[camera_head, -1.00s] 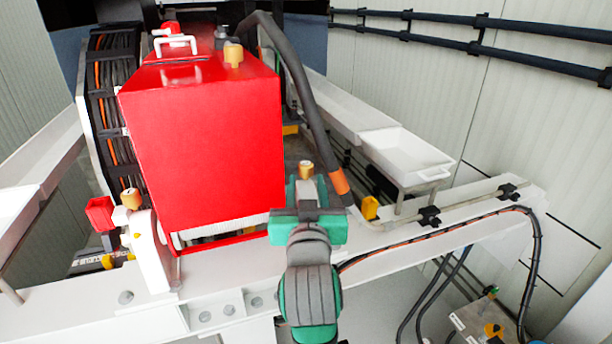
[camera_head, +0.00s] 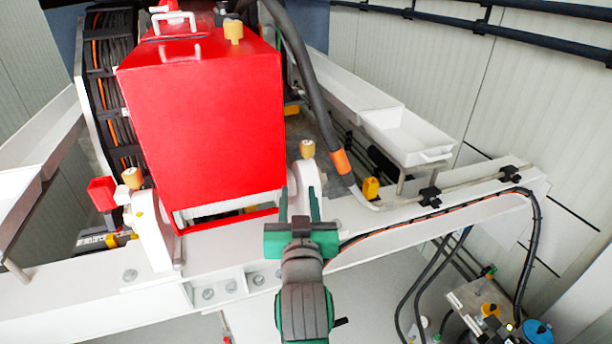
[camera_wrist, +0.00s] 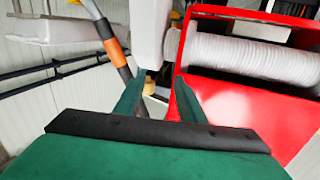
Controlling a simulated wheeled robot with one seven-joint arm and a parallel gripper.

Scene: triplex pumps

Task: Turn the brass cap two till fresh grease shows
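A brass cap (camera_head: 307,149) tops the white bracket at the right front corner of the red housing. Similar brass caps sit on the left bracket (camera_head: 132,178) and on top of the housing (camera_head: 233,32). No number shows on any, so I cannot tell which is cap two. My green gripper (camera_head: 299,200) is open and empty, in front of and below the right cap in the head view. In the wrist view, a tan-brown piece, probably that cap (camera_wrist: 149,84), shows beyond the gap between my open fingers (camera_wrist: 158,95), apart from them. No grease is discernible.
The red housing (camera_head: 205,130) stands left of my gripper. A dark hose with an orange sleeve (camera_head: 341,162) runs close on the right. The white beam (camera_head: 440,212) lies beneath, carrying a cable. A white tray (camera_head: 408,142) is behind right.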

